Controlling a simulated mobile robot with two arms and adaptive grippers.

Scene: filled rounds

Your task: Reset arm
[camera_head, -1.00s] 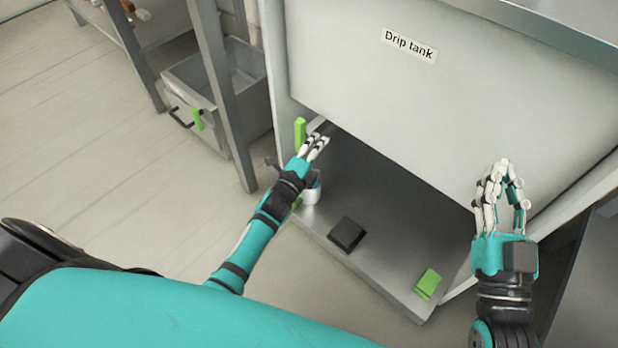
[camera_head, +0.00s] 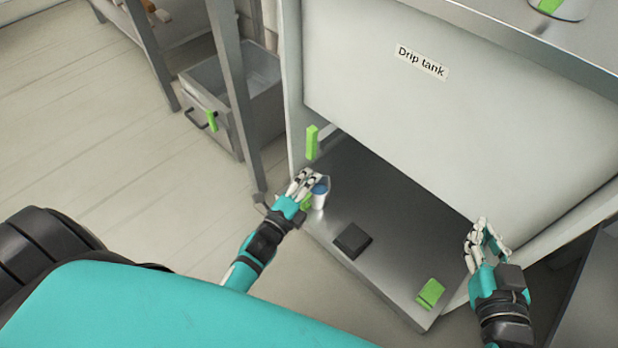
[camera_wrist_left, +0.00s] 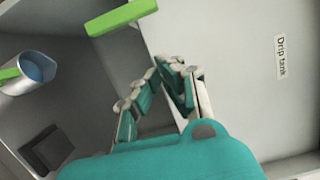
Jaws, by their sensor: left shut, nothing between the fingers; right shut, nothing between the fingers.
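My left gripper (camera_head: 304,182) is shut and empty, in front of the cabinet's left front corner. In the head view it partly covers a small cup with blue contents (camera_head: 320,192). The cup also shows, apart from the fingers, in the left wrist view (camera_wrist_left: 38,70). My left fingers (camera_wrist_left: 163,75) show there pointing toward the cabinet panel. My right gripper (camera_head: 483,240) is shut and empty, in front of the right part of the panel labelled "Drip tank" (camera_head: 400,100).
A metal shelf (camera_head: 385,265) under the panel carries a black block (camera_head: 352,240) and a green block (camera_head: 430,293). A green handle (camera_head: 312,142) stands at the opening's left side. A grey bin (camera_head: 240,110) is at the left. The floor (camera_head: 90,130) at left is clear.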

